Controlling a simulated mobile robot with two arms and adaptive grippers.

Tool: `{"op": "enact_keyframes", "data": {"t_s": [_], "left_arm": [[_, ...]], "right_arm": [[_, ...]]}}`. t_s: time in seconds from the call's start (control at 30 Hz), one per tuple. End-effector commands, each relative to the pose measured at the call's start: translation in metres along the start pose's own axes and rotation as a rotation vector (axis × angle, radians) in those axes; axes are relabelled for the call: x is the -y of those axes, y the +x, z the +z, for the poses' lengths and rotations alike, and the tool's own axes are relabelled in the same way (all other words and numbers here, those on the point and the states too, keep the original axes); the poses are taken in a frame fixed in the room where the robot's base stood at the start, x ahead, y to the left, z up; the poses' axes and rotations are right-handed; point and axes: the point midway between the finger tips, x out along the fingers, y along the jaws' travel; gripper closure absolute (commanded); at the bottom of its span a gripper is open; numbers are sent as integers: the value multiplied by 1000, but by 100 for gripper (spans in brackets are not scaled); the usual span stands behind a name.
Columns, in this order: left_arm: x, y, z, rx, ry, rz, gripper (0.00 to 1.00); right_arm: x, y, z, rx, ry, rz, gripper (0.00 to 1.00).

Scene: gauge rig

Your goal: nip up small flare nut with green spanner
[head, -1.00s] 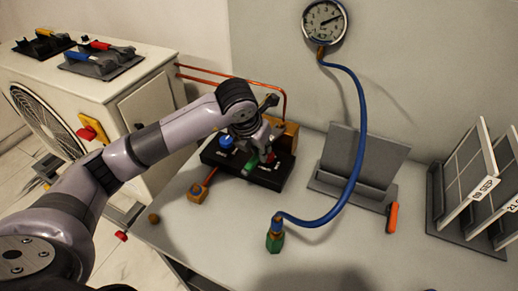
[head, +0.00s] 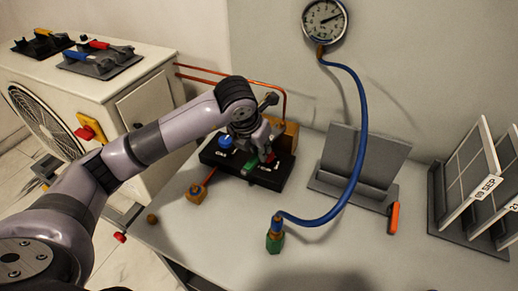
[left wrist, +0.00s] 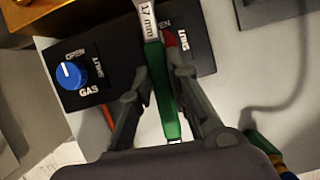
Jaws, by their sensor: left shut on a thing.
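My left gripper (head: 257,150) is shut on the green spanner (head: 248,168) over the black panel. In the left wrist view the spanner (left wrist: 162,90) lies between the two fingers (left wrist: 160,78), its metal shank marked 17 mm. The shank runs up past the top edge, so its jaw end is out of that view. I cannot make out the small flare nut; my gripper and wrist hide the area by the brass block (head: 288,135). My right gripper is not in view.
The black panel has a blue gas knob (head: 226,142) and a red part by the spanner. A blue hose (head: 357,150) runs from the gauge (head: 325,20) to a green-and-brass fitting (head: 275,238). A grey stand (head: 365,155) is to the right. The front bench is mostly clear.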

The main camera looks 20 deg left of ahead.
Motion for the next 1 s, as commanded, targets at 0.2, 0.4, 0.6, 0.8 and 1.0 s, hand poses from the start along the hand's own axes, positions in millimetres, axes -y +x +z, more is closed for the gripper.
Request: {"op": "enact_keyframes", "data": {"t_s": [0.2,0.4,0.6,0.8,1.0], "left_arm": [[0,-1,1,2,0,0,100],[0,0,1,2,0,0,100],[0,1,5,3,-1,0,100],[0,3,8,2,-1,0,100],[0,5,12,2,-1,0,100]], "right_arm": [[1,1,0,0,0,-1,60],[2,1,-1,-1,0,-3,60],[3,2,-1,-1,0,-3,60],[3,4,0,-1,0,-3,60],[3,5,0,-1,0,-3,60]]}}
